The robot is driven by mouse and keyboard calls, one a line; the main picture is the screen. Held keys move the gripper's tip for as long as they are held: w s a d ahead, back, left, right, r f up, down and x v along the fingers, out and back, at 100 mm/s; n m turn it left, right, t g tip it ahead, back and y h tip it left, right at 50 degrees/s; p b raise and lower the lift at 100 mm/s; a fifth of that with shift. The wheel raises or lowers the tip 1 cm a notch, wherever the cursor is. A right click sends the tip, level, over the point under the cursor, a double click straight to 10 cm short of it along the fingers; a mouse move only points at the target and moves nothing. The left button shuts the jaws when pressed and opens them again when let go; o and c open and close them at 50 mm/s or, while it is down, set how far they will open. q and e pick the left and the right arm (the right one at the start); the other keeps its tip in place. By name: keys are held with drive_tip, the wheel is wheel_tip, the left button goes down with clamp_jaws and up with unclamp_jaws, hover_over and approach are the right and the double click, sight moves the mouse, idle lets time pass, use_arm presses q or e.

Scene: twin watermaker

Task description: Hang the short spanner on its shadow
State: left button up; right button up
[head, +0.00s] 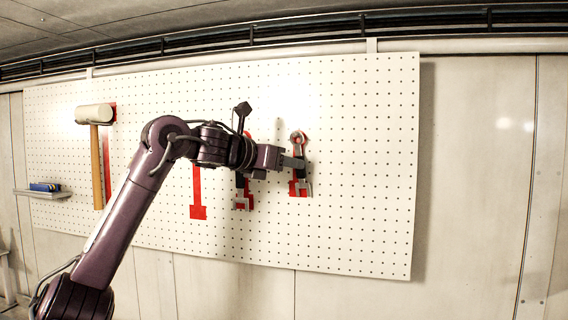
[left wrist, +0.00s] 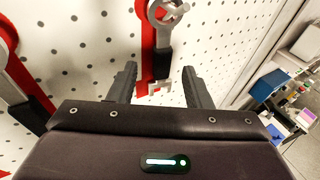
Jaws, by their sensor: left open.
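The short spanner (head: 299,143) hangs on the pegboard over a red shadow (head: 293,188), with its ring end up. The left wrist view shows its grey ring head and dark grip (left wrist: 162,62), with red showing along the left side. My left gripper (head: 303,162) is in front of the spanner's middle in the head view. Its two fingers (left wrist: 159,70) are spread, with the spanner's lower part between them in the picture and gaps on both sides. I cannot tell how far the fingertips are from the board. My right gripper is not in view.
A second tool on a red shadow (head: 243,203) hangs to the left, partly behind my arm. A bare red shadow (head: 197,205) is left of that. The pegboard (head: 370,170) is clear to the right.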

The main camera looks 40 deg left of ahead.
use_arm(q)
drive_tip(key=b+v, duration=0.1)
drive_tip(key=v, duration=0.6)
drive_tip(key=shift+s+b, duration=0.35)
drive_tip(key=shift+s, duration=0.05)
